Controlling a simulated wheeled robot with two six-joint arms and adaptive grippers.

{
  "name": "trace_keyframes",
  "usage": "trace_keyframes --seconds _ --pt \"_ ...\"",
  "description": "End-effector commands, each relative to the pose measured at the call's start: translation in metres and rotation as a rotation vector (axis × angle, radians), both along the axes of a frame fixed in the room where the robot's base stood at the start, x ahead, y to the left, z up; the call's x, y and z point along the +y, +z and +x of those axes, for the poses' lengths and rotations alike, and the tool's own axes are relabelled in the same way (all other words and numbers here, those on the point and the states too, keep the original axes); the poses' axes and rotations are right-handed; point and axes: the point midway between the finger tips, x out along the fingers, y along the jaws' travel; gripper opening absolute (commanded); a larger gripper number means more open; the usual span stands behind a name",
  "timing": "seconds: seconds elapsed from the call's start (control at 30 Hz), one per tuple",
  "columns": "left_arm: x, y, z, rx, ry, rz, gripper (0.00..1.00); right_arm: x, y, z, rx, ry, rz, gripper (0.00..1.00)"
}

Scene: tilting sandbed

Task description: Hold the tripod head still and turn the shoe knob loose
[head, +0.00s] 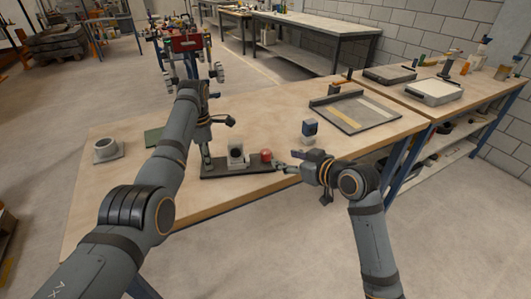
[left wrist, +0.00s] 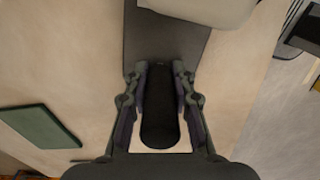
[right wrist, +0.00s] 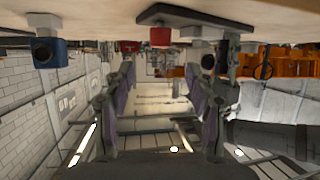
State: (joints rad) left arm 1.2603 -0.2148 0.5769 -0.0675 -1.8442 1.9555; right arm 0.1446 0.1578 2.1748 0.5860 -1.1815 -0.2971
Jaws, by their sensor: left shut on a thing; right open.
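The tripod head (head: 236,153) is a pale grey block on a long dark base plate (head: 240,171) near the table's front edge. The red knob (head: 266,156) sits at its right; it also shows in the right wrist view (right wrist: 160,37). My left gripper (head: 206,163) is at the plate's left end. In the left wrist view it is shut on a black rounded bar (left wrist: 159,110), with the pale body beyond it. My right gripper (head: 283,168) is open and empty just right of the red knob, apart from it in the right wrist view.
A grey tray (head: 354,112) lies at the back right. Bare tabletop lies behind the tripod head.

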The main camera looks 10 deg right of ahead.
Motion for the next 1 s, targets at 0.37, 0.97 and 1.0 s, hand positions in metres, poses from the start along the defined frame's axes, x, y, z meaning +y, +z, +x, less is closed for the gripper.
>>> trace_keyframes --seconds 0.37,0.97,1.0 --pt "0.0 0.001 0.0 -0.002 0.001 -0.001 0.0 0.035 -0.029 0.064 0.003 0.0 0.004 0.56" --pt "0.0 0.0 0.0 -0.001 0.0 0.0 0.0 0.051 -0.044 0.095 0.002 0.0 -0.001 0.52" --pt "0.0 0.0 0.0 -0.001 0.0 0.0 0.0 0.051 -0.045 0.094 0.002 0.0 -0.001 0.47"
